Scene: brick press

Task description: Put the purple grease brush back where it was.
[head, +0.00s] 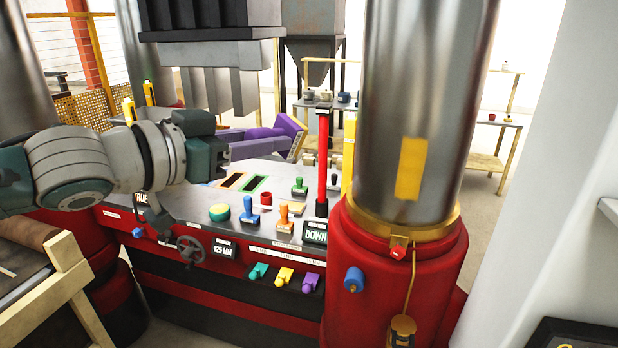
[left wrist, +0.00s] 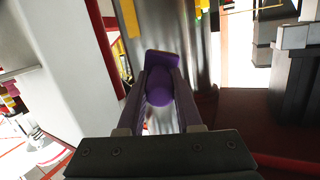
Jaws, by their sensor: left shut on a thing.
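The purple grease brush (head: 268,132) is in my left gripper (head: 272,147), above the far side of the press's control panel (head: 185,207). My gripper is shut on it, with the arm reaching in from the left. In the left wrist view, a rounded purple part of the brush (left wrist: 160,88) sits between the two fingers, with a flat purple piece beyond it. Below it in the head view, the panel top has dark slots with coloured outlines, one orange (head: 231,181) and one green (head: 256,184). My forearm and gripper hide part of the panel. My right gripper is not in view.
A red upright lever (head: 322,165) and a large steel column (head: 415,90) stand right of the gripper. The dark press head (head: 215,65) hangs behind and above. Coloured handled pieces, such as a green one (head: 299,188) and a blue one (head: 252,216), stand on the panel.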

